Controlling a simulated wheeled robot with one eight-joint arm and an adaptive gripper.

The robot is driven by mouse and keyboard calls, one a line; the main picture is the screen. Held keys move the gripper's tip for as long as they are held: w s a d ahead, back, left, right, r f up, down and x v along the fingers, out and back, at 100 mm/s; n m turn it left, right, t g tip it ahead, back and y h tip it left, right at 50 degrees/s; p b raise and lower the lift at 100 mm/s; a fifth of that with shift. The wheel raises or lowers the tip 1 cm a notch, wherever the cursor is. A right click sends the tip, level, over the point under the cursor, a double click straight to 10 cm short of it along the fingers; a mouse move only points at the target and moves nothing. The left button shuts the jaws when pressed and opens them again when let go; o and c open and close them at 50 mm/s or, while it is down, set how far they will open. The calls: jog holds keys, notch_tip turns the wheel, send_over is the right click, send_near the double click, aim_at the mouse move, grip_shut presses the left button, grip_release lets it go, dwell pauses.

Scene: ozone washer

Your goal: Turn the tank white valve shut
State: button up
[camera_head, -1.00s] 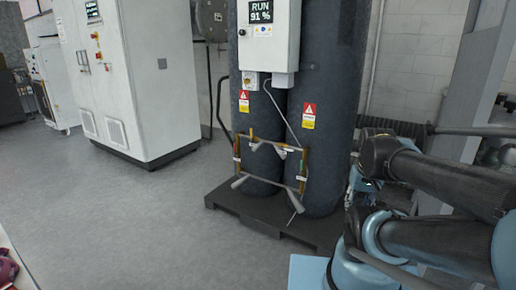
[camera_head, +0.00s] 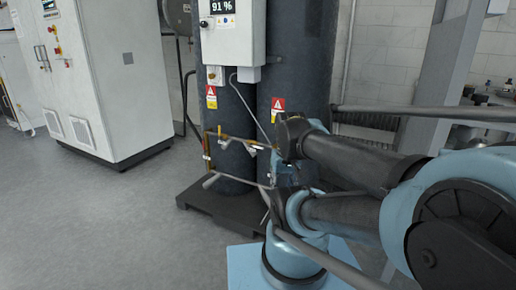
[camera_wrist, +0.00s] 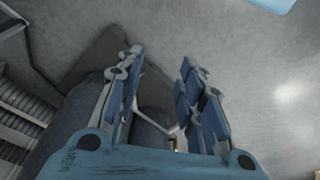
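Two dark tanks (camera_head: 296,62) stand on a black pallet (camera_head: 196,199) in the head view. A pipe frame with small pale fittings crosses their lower front. A small white valve part (camera_head: 251,151) shows on it. The fittings are too small to tell which way any handle is turned. My arm covers the right part of the frame. My gripper (camera_wrist: 161,57) is open and empty in the wrist view. A tank (camera_wrist: 148,138) and a thin pale pipe show beyond and between its fingers. No finger touches them that I can see.
A white control box (camera_head: 228,35) hangs on the tanks. A tall white cabinet (camera_head: 110,80) stands at the left. A grey post (camera_head: 438,85) and a shelf with small bottles are at the right. Open grey floor (camera_head: 90,220) lies in front and to the left.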

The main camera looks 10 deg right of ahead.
notch_tip(320, 180, up, 4)
jog(key=n+t, duration=0.6)
jog(key=n, duration=0.6)
send_over(259, 147)
jog(key=s, duration=1.2)
jog(key=shift+a+x, duration=0.2)
jog(key=shift+x, duration=8.55)
jog(key=shift+s+f, duration=0.1)
grip_shut()
jog(key=shift+d, duration=0.2)
